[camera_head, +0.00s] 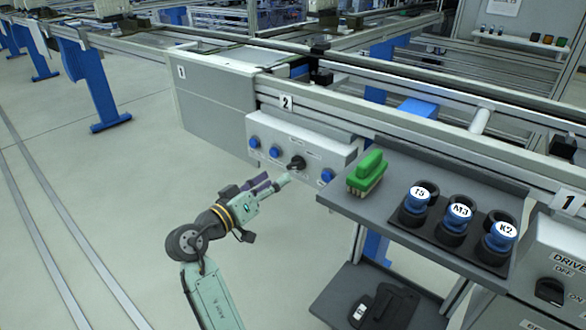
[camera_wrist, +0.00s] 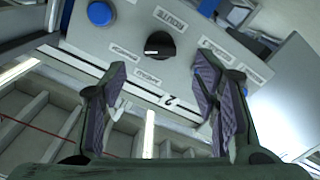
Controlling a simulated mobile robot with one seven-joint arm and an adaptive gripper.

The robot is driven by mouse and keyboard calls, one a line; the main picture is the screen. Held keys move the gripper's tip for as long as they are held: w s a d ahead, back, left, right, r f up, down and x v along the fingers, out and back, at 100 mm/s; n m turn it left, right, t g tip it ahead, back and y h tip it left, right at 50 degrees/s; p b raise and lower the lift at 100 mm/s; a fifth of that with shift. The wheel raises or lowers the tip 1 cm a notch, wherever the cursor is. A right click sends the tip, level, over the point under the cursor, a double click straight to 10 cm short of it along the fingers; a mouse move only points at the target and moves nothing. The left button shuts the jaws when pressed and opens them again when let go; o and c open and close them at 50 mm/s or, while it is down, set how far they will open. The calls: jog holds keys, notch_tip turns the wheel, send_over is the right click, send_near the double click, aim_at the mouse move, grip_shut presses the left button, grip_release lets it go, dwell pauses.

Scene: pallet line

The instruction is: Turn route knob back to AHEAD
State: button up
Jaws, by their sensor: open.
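The route knob (camera_head: 297,163) is a black rotary knob on the grey control panel (camera_head: 270,132) below the plate marked 2. In the wrist view the knob (camera_wrist: 160,45) has a white pointer mark, with small labels around it that are too blurred to read surely. My gripper (camera_head: 281,181) is in front of the panel, just short of the knob in the head view. In the wrist view my gripper (camera_wrist: 162,85) is open, its two purple-padded fingers apart with nothing between them. The knob lies ahead of the fingertips, roughly centred between them, and does not appear touched.
Blue buttons (camera_head: 274,152) flank the knob, and another blue button (camera_head: 327,175) sits to its right. A DRIVE switch (camera_head: 549,291) is far right. The left floor is clear.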

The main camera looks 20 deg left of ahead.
aim_at(292, 168)
jog(key=p+x, duration=0.1)
jog(key=x, duration=0.6)
jog(key=shift+c, duration=0.5)
jog(key=c, duration=1.1)
